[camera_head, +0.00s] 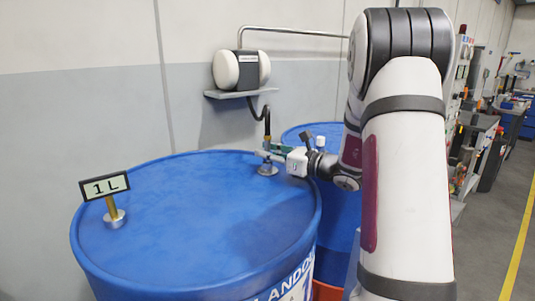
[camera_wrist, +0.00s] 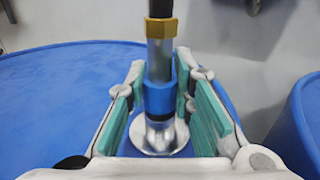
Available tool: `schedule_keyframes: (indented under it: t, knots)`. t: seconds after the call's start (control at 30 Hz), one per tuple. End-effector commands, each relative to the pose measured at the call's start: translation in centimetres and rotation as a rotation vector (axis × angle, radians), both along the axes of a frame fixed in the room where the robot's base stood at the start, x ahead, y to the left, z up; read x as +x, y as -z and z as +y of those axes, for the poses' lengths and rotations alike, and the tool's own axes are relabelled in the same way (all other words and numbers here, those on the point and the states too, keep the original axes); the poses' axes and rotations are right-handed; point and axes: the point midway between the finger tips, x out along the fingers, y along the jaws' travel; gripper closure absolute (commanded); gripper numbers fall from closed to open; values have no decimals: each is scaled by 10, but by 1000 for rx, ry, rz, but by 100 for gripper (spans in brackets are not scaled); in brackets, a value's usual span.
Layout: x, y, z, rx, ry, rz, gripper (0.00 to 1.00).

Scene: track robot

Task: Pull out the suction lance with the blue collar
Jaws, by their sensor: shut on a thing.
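The suction lance (camera_wrist: 160,60) stands upright in the wrist view. It has a metal tube, a brass fitting on top and a blue collar (camera_wrist: 158,98). It stands at a round metal flange (camera_wrist: 136,140) on the blue drum lid (camera_wrist: 40,92). My gripper (camera_wrist: 160,84) is shut on the lance at the blue collar, with a teal-padded finger on each side. In the head view my gripper (camera_head: 281,152) reaches in from the right, just above the flange (camera_head: 267,169). It partly hides the lance there. The lance's lower end is not visible.
A dark hose (camera_head: 267,118) runs from the lance up to a pump (camera_head: 240,69) on a wall shelf (camera_head: 237,94). A "1 L" sign (camera_head: 105,186) stands on the front drum (camera_head: 190,215). A second blue drum (camera_head: 332,215) stands behind, right. The wall is close behind.

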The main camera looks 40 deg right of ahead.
Motion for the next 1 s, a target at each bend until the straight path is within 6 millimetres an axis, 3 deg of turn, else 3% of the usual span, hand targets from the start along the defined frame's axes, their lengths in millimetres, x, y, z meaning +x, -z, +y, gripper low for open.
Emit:
schedule_keyframes:
  t: [1.0]
  knots:
    - [0,-33,0,0,-1,-2,100]
